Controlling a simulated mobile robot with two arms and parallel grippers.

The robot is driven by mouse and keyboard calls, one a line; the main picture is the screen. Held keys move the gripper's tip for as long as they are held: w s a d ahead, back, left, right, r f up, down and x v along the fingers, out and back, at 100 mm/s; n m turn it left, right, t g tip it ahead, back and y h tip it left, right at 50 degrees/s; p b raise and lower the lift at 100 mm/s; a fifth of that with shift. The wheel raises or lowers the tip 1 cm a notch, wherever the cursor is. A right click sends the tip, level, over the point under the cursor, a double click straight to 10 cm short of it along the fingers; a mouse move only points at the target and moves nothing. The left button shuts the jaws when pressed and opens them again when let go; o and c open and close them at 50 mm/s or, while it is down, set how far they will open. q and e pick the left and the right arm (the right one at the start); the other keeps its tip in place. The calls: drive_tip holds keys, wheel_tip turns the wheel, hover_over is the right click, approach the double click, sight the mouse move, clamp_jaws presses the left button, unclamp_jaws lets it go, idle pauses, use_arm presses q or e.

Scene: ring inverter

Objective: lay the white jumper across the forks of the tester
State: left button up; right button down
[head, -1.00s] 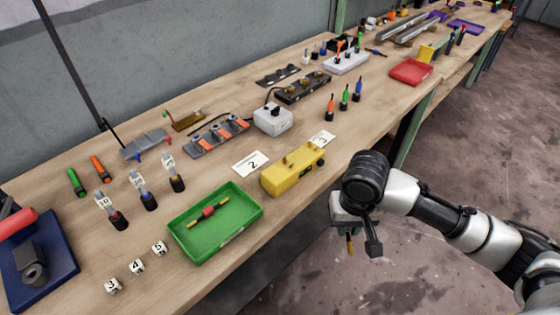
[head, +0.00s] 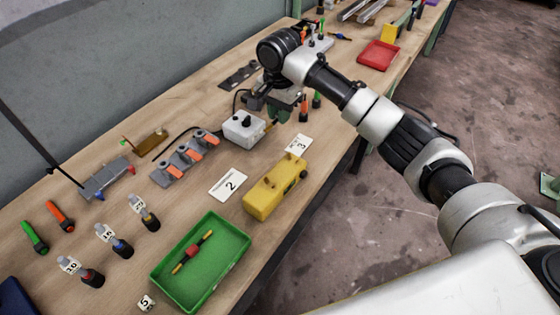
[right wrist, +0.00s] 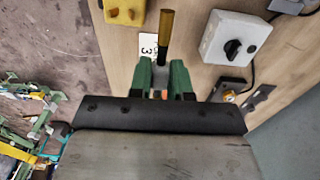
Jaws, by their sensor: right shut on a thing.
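My right gripper (head: 283,112) is above the bench, just right of the white switch box. In the right wrist view its green fingers (right wrist: 162,78) are shut on the jumper, whose brass rod (right wrist: 166,35) sticks out past them. Its body, pale between the fingers, is mostly hidden. The yellow tester (head: 275,188) stands near the bench's front edge with small brass-coloured forks on top; part of it shows in the right wrist view (right wrist: 125,12). The held jumper is apart from it. My left gripper is not in view.
The white switch box (head: 243,130) with a cable is close to the gripper. A green tray (head: 238,232) holds a red jumper with brass ends (head: 193,252). White cards 2 (head: 229,185) and 3 (head: 300,145) lie beside the tester.

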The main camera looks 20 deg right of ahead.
drive_tip(key=p, duration=0.2)
hover_over(281, 173)
wheel_tip(281, 173, down, 5)
drive_tip(key=shift+w+d+r, duration=0.1)
drive_tip(key=shift+w, duration=0.05)
drive_tip(key=shift+s+f, duration=0.2)
drive_tip(key=shift+f, duration=0.05)
wheel_tip(281, 173, down, 4)
drive_tip(key=shift+f+p, duration=0.1)
drive_tip(key=shift+p, duration=0.35)
drive_tip(key=shift+f, duration=0.1)
drive_tip(key=c, duration=1.1)
unclamp_jaws()
drive_tip(key=shift+o, duration=0.2)
